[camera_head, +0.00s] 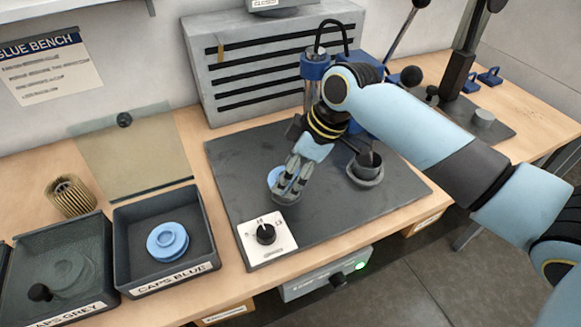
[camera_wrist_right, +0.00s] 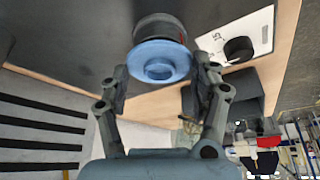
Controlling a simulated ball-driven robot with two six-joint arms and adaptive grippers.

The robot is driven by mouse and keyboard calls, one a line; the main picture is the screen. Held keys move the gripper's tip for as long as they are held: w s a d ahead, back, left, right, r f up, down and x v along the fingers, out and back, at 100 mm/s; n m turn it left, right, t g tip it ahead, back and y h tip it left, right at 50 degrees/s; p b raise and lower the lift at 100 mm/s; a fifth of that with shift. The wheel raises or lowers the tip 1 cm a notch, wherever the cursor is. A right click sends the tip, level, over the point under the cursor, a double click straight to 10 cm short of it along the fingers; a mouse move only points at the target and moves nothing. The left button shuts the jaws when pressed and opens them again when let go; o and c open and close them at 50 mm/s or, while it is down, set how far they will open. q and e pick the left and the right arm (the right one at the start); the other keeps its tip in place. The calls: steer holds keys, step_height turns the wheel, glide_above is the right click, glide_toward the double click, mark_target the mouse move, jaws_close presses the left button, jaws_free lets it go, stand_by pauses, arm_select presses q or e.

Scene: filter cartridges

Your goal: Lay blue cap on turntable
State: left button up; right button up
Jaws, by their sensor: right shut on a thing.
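My right gripper (camera_head: 285,192) is over the dark mat, behind the white dial plate. It is shut on a blue cap (camera_head: 274,176), which the fingers partly hide. In the right wrist view the blue cap (camera_wrist_right: 160,64) shows as a flanged disc with a central hub, between the fingertips of my right gripper (camera_wrist_right: 160,70). A grey round body (camera_wrist_right: 158,27), perhaps the turntable, shows directly beyond the cap; I cannot tell whether they touch. My left gripper is not in view.
Another blue cap (camera_head: 167,241) lies in the CAPS BLUE tray (camera_head: 127,227). The CAPS GREY tray (camera_head: 92,232) and a pleated cartridge (camera_head: 71,196) are at the left. The dial plate (camera_head: 267,239) and a dark cup (camera_head: 366,168) flank the gripper. A slatted box (camera_head: 235,75) stands behind.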

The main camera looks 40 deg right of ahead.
steer(key=shift+f, duration=0.25)
stand_by(0.7)
steer(key=o, duration=0.7)
steer(key=shift+o, duration=0.2)
steer(key=v, duration=1.2)
